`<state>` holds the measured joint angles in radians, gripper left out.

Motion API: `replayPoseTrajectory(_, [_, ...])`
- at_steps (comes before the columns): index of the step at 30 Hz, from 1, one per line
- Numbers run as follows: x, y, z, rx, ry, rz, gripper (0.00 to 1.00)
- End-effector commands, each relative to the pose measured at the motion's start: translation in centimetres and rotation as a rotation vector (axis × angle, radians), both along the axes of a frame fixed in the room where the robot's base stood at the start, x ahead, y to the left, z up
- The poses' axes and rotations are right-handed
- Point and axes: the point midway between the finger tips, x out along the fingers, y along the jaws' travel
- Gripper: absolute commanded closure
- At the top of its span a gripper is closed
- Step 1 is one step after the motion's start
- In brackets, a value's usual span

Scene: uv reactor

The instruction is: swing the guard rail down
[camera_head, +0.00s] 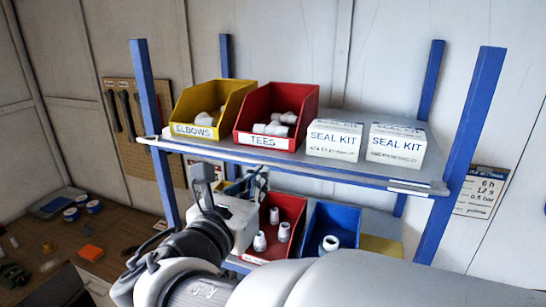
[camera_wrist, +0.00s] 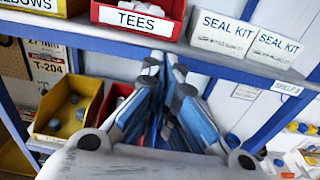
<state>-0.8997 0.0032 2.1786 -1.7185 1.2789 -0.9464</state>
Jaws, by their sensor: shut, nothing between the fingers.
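I cannot clearly make out a separate guard rail in either view. The upper shelf (camera_head: 222,150) has a long blue front edge with pale strips at its left and right ends. The same shelf edge (camera_wrist: 222,69) crosses the top of the wrist view. My gripper (camera_wrist: 163,62) is shut and empty, its blue-and-grey fingers meeting just below that edge, under the red TEES bin. In the head view my gripper is at the shelf's left half, below the upper shelf; its fingertips are hard to make out.
On the upper shelf stand a yellow ELBOWS bin (camera_head: 213,108), a red TEES bin (camera_head: 272,115) and two SEAL KIT boxes (camera_head: 334,140). Below are a red bin (camera_head: 290,207) and a blue bin (camera_head: 335,219). Blue posts (camera_head: 462,155) flank the rack. A cluttered bench (camera_head: 60,240) is at left.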

Motion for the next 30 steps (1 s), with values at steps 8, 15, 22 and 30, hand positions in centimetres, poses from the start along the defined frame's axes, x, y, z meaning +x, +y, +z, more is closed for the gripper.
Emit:
replayPoseTrajectory(8, [0.0, 0.0, 1.0, 0.0, -0.002, 0.0, 1.0])
replayPoseTrajectory(15, [0.0, 0.0, 1.1, 0.0, -0.002, 0.0, 1.0])
replayPoseTrajectory(22, [0.0, 0.0, 1.0, 0.001, -0.001, 0.0, 1.0])
replayPoseTrajectory(30, [0.3, 0.1, -0.1, -0.001, -0.001, -0.001, 1.0])
